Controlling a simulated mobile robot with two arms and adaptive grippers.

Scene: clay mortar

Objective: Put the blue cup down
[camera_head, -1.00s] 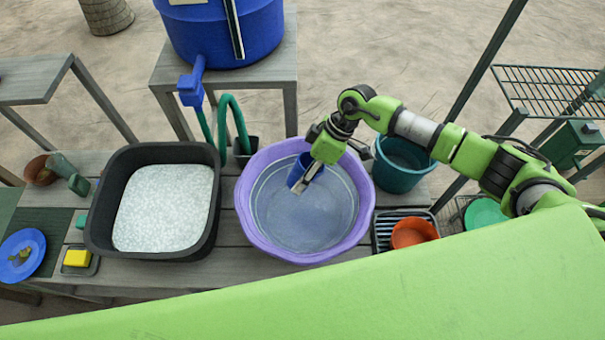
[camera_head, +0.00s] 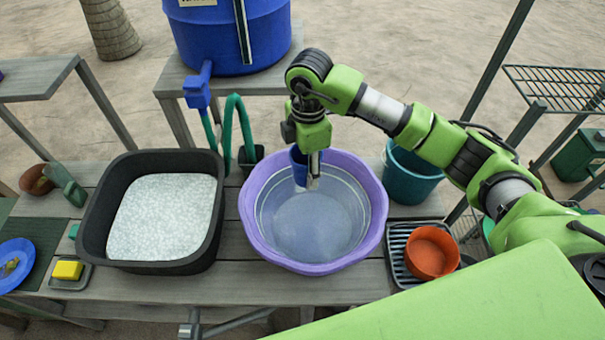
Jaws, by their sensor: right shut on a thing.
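The blue cup (camera_head: 298,165) is in my right gripper (camera_head: 312,182), over the back part of the purple basin (camera_head: 258,240). The gripper points down and is shut on the cup. The gripper partly hides the cup, and I cannot tell whether the cup touches the water in the basin. My left gripper is not in view.
A black tub of suds (camera_head: 92,230) stands left of the basin. A teal bucket (camera_head: 415,180) stands behind right. An orange bowl (camera_head: 432,252) sits on a dark rack (camera_head: 397,238) at right. A yellow sponge (camera_head: 67,270) lies left. Bare planks (camera_head: 240,286) show in front of the tub.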

